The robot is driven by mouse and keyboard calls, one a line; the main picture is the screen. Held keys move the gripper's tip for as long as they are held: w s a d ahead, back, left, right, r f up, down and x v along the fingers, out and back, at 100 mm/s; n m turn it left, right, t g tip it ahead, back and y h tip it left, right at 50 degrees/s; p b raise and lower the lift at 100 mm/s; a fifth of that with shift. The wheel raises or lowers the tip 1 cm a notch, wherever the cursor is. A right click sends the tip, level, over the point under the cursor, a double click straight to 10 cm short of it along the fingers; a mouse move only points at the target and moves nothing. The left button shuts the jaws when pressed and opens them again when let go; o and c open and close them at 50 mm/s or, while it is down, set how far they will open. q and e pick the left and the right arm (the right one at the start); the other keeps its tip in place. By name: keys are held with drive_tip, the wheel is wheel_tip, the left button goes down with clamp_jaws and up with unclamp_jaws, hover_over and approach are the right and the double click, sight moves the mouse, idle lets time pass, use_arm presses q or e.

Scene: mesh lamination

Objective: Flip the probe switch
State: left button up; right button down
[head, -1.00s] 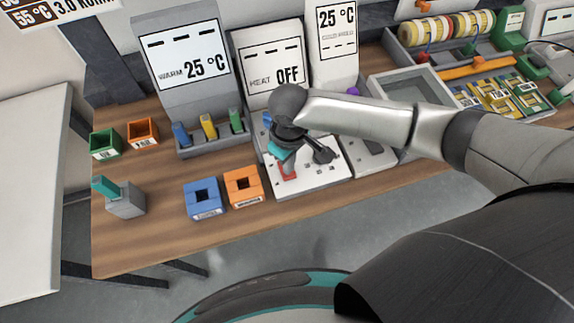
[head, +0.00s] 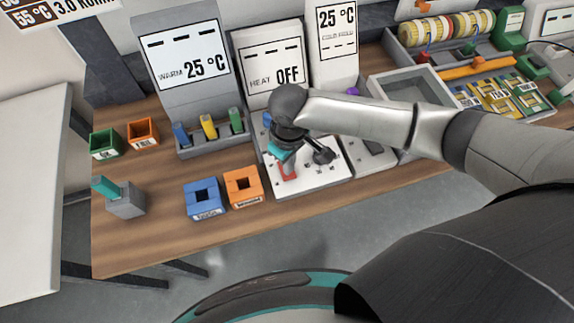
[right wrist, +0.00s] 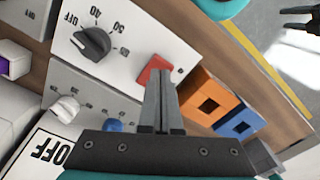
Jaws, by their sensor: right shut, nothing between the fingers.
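The red switch (head: 289,173) sits on the white control panel (head: 310,185) in front of the HEAT OFF display; no label for it is readable. In the right wrist view the red switch (right wrist: 155,70) lies just beyond my right fingertips. My right gripper (head: 284,160) points down over it, shut and empty. In the right wrist view, the fingers of my right gripper (right wrist: 158,76) are together and overlap the switch's lower edge; I cannot tell whether they touch it. A dark pronged shape (right wrist: 300,18) at the top right may be my left gripper, cut off.
A black knob (right wrist: 92,42) stands on the panel near the switch. Orange (head: 243,187) and blue (head: 205,199) boxes stand left of the panel. A grey block with a teal handle (head: 125,203) is farther left.

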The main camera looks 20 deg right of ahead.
drive_tip(key=shift+f+b, duration=0.45)
drive_tip(key=shift+f, duration=0.5)
idle(0.9)
wheel_tip(320, 180, up, 7)
drive_tip(key=p, duration=0.9)
drive_tip(key=shift+r, duration=0.1)
idle(0.5)
